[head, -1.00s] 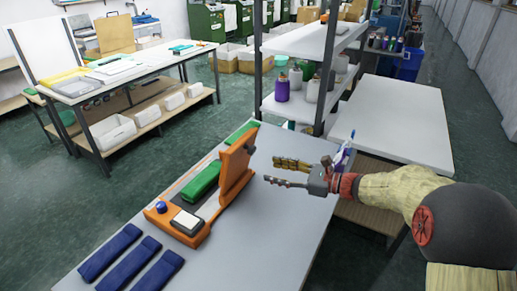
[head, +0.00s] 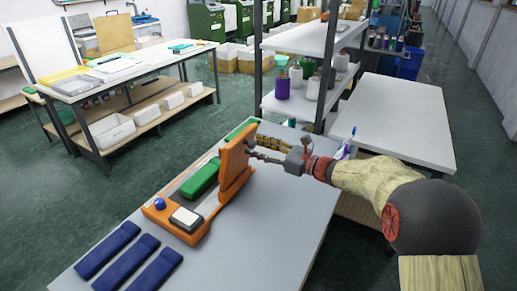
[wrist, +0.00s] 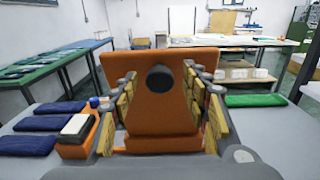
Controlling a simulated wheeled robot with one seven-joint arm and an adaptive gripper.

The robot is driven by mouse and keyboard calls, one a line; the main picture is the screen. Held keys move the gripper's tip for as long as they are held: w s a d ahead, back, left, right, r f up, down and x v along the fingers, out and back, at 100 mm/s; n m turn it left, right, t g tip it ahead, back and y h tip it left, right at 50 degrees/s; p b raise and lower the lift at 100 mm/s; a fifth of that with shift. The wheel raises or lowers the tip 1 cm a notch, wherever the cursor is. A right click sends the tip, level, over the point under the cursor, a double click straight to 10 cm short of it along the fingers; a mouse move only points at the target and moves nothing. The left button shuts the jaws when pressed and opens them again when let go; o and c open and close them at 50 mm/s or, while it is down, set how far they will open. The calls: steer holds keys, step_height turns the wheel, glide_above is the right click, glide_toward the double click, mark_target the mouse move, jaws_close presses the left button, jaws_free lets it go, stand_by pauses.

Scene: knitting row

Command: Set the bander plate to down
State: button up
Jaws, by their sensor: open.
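The bander is an orange machine on the grey table, with its orange plate (head: 236,160) standing upright at the far end of its base. In the wrist view the plate (wrist: 160,112) fills the middle, with a dark round knob (wrist: 161,78) near its top. My gripper (head: 256,150) is open at the right side of the plate. In the wrist view its fingers (wrist: 160,100) stand on either side of the plate's face; I cannot tell whether they touch it. The base carries a white pad (head: 186,219) and a blue button (head: 160,204).
Several folded blue items (head: 108,250) lie at the table's near left. A shelf rack (head: 300,108) and a white table (head: 395,120) stand behind. The table's right part (head: 270,230) is clear.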

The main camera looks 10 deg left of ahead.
steer(key=c, duration=1.1)
jaws_close()
